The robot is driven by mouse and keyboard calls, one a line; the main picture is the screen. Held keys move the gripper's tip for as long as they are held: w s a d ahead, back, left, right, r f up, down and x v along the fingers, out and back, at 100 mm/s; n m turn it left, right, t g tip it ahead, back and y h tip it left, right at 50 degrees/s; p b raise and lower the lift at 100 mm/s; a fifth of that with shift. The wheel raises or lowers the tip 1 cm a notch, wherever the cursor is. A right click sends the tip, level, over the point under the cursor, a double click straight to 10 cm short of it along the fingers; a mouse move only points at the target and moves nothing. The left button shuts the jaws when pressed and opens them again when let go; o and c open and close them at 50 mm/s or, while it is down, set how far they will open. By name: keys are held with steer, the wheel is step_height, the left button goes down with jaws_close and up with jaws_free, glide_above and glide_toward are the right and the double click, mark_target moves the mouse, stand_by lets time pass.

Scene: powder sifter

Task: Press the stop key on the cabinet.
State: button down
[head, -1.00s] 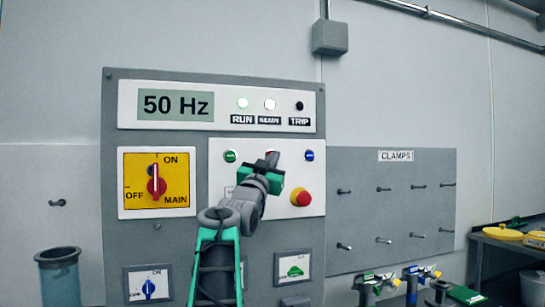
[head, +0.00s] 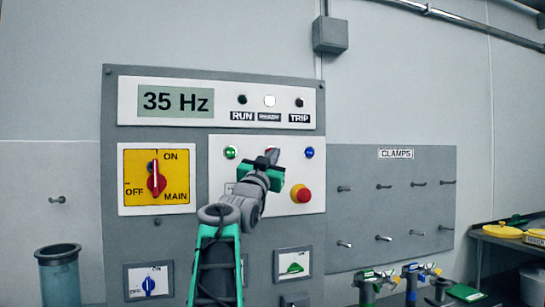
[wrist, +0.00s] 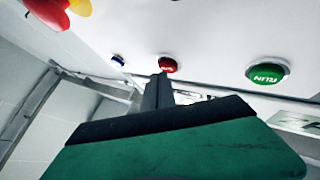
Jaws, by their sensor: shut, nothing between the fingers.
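The grey cabinet (head: 119,215) has a white key panel (head: 222,205). The red stop key (head: 272,152) sits between a green key (head: 231,152) and a blue key (head: 309,152). In the head view my gripper (head: 267,162) covers part of the stop key. In the wrist view the stop key (wrist: 168,64) is just beyond the shut, empty fingertips (wrist: 160,78); I cannot tell whether they touch it. The green key there (wrist: 267,73) reads RUN. The display (head: 175,102) reads 35 Hz, and the RUN lamp (head: 242,99) is dark. The middle lamp (head: 269,101) is white.
A red mushroom button on a yellow base (head: 301,193) is right of my gripper. The yellow main switch (head: 135,190) is at left, its handle near upright. A clamp board (head: 363,215) with pegs hangs at right. A blue-grey container (head: 60,280) stands at lower left.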

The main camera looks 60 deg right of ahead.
steer(key=shift+s+a, duration=0.25)
steer(key=shift+s, duration=0.05)
steer(key=s+a+b, duration=0.3)
steer(key=b, duration=0.1)
steer(key=shift+s+a, duration=0.25)
steer(key=shift+a, duration=0.05)
stand_by(0.7)
